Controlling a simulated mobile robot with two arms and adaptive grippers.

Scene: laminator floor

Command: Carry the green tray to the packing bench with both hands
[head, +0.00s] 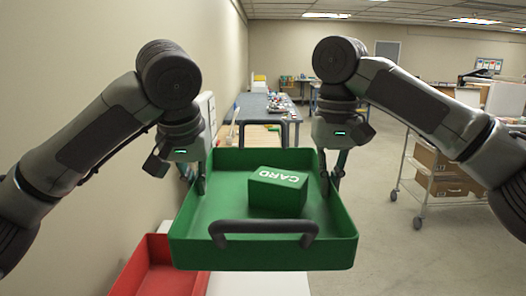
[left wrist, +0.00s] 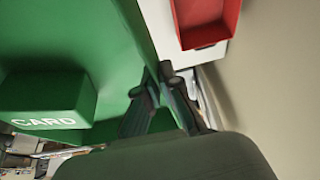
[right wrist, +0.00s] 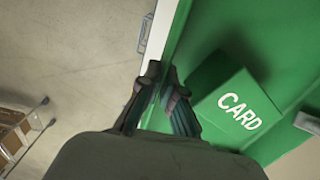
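The green tray (head: 200,254) is in front of me in the head view, roughly level, with a dark handle on its near wall. A green box marked CARD (head: 278,192) sits inside it, right of the middle; it also shows in the left wrist view (left wrist: 45,98) and the right wrist view (right wrist: 235,112). My left gripper (head: 200,187) is shut on the tray's left wall, one finger on each side. My right gripper (head: 330,182) is shut on the right wall in the same way. The tray appears to hang above a white surface.
A red tray (head: 157,277) lies at the lower left on the white surface (head: 262,284). A long table (head: 262,106) with small items stands ahead along the left wall. A wheeled cart (head: 437,190) with cardboard boxes is at right. Open floor (head: 385,245) lies between.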

